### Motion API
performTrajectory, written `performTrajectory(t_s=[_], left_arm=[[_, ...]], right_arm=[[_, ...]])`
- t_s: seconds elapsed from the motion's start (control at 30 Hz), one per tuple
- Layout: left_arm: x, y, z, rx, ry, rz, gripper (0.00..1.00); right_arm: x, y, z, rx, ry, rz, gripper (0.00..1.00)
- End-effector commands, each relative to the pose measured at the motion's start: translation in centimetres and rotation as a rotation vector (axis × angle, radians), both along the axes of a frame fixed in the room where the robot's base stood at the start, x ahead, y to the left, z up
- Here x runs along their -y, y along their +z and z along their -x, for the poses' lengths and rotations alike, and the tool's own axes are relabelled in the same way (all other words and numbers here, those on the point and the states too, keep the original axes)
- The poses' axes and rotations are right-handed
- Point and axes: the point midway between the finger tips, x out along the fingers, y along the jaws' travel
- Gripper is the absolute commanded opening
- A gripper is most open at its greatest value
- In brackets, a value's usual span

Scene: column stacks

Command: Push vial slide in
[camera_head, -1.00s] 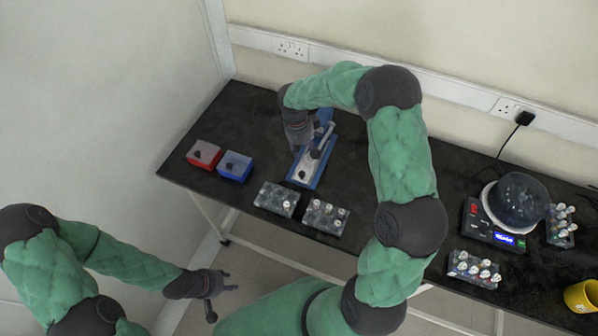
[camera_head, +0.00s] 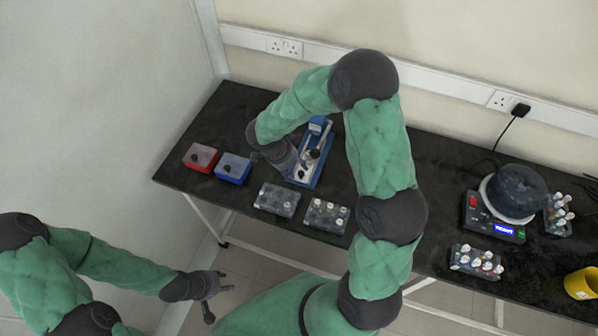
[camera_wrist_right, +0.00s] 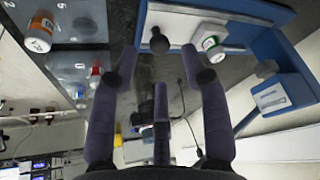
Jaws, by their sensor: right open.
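The blue device (camera_head: 312,182) stands on the black bench, with a pale plate and a dark lever. In the right wrist view its blue base (camera_wrist_right: 285,30) carries a pale slide (camera_wrist_right: 185,22) with a black knob (camera_wrist_right: 159,42). Contact with the knob is unclear. My left gripper (camera_head: 220,285) hangs off the bench's front, its jaw state unclear.
Red (camera_head: 200,158) and blue (camera_head: 233,168) boxes stand left of the device. Two vial racks (camera_head: 277,199) (camera_head: 325,215) lie in front of it. A domed machine (camera_head: 508,200), more vials (camera_head: 476,262) and a yellow mug (camera_head: 582,284) are at the right.

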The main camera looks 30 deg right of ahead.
Motion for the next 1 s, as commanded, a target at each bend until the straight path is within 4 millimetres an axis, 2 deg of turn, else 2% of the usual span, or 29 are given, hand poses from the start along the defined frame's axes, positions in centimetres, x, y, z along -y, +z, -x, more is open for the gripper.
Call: performTrajectory(t_s=[0.1,0.3,0.67,0.83,1.0], left_arm=[[0.0,-0.4,0.0,0.000,0.000,0.000,0.40],[0.0,-0.6,0.0,0.000,0.000,0.000,0.40],[0.0,-0.6,0.0,0.000,0.000,0.000,0.40],[0.0,-0.6,0.0,0.000,0.000,0.000,0.40],[0.0,-0.6,0.0,0.000,0.000,0.000,0.40]], right_arm=[[0.7,-1.9,0.1,-0.002,-0.002,-0.001,0.46],[1.4,-3.5,0.1,-0.001,-0.003,-0.001,0.46],[1.6,-3.8,0.1,0.001,-0.001,-0.001,0.46],[1.6,-3.8,0.1,0.000,-0.001,-0.001,0.01],[1.6,-3.8,0.1,0.001,-0.002,-0.001,0.00]])
